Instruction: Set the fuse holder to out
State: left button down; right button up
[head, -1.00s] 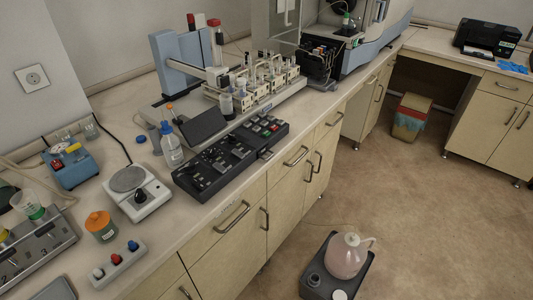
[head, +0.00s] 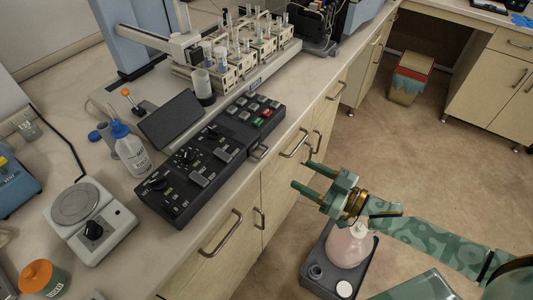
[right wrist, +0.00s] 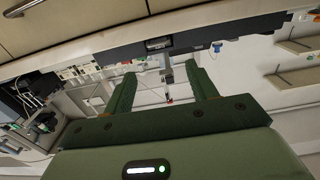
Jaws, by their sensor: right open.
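A long black control panel (head: 205,165) with knobs, switches and colored buttons lies on the bench. A small grey handle-like piece (head: 259,151) sticks out of its front edge; it may be the fuse holder, but no label can be read. My left gripper is not seen.
A wash bottle (head: 130,150) and a balance (head: 92,222) stand left of the panel. Sample racks (head: 235,60) stand behind it. Drawer handles (head: 222,234) stick out below the bench edge. A pink jug (head: 348,246) stands on the floor below my right arm.

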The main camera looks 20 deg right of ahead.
send_near(266, 154)
jog(key=w, duration=0.2)
jog(key=x, duration=0.2)
jog(key=b+x, duration=0.1)
jog(key=x, duration=0.1)
jog(key=a+b+x, duration=0.1)
jog(key=x, duration=0.1)
jog(key=shift+s, duration=0.15)
jog(key=shift+w+a, duration=0.25)
jog(key=shift+w, duration=0.05)
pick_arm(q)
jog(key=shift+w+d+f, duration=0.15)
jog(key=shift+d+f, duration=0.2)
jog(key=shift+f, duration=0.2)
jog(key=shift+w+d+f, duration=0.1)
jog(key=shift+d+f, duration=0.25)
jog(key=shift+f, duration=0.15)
